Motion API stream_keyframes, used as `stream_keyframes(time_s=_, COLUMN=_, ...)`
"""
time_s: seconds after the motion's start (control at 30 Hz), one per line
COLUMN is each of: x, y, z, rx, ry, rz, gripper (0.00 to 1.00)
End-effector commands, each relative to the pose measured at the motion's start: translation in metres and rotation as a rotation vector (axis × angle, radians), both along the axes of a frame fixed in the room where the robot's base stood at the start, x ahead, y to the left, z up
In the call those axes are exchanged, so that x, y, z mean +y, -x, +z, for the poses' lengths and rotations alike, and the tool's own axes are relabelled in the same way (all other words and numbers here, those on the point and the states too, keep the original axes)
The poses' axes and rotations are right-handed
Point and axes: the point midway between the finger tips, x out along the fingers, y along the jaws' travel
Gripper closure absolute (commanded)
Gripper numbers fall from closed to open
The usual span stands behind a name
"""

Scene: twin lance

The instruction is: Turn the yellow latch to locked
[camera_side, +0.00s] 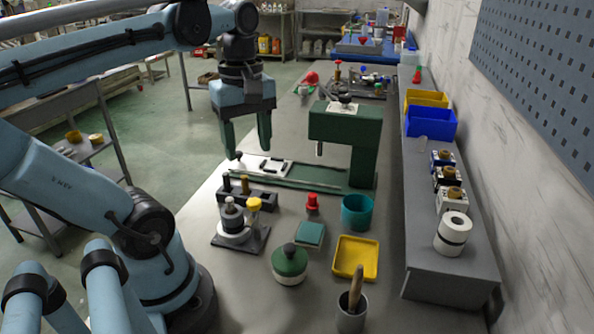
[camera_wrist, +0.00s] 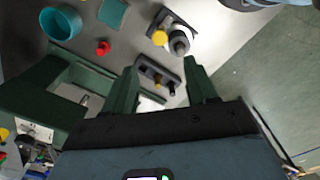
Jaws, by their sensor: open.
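A yellow-topped knob (camera_side: 254,204) stands on a small dark plate beside a grey-and-white post (camera_side: 233,217). It is the likeliest yellow latch, but I cannot tell its turned position. It also shows in the wrist view (camera_wrist: 160,38), left of the post. Behind it is a dark block (camera_side: 262,198) with upright pegs, one brass-coloured; the block shows between my fingers in the wrist view (camera_wrist: 157,78). My gripper (camera_side: 249,152) is open and empty, pointing down above the bench's left edge, behind and above the knob, apart from it. Its two green fingers show in the wrist view (camera_wrist: 160,68).
A green press-like frame (camera_side: 362,150) stands right of my gripper, its base running under it. In front are a red knob (camera_side: 312,203), teal cup (camera_side: 357,211), green jar (camera_side: 289,264), yellow tray (camera_side: 342,274) and a cup with a brush (camera_side: 352,314). A shelf borders the right.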

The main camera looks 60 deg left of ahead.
Motion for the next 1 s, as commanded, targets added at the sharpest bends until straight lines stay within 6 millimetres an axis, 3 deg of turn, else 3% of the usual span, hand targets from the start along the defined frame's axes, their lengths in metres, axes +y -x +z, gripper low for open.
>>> stream_keyframes(time_s=0.7, x=0.000, y=-0.001, z=-0.092, rx=-0.002, ry=-0.001, rz=-0.004, gripper=0.43)
stream_keyframes(time_s=1.0, x=0.000, y=-0.001, z=-0.115, rx=-0.002, ry=-0.001, rz=-0.004, gripper=0.43)
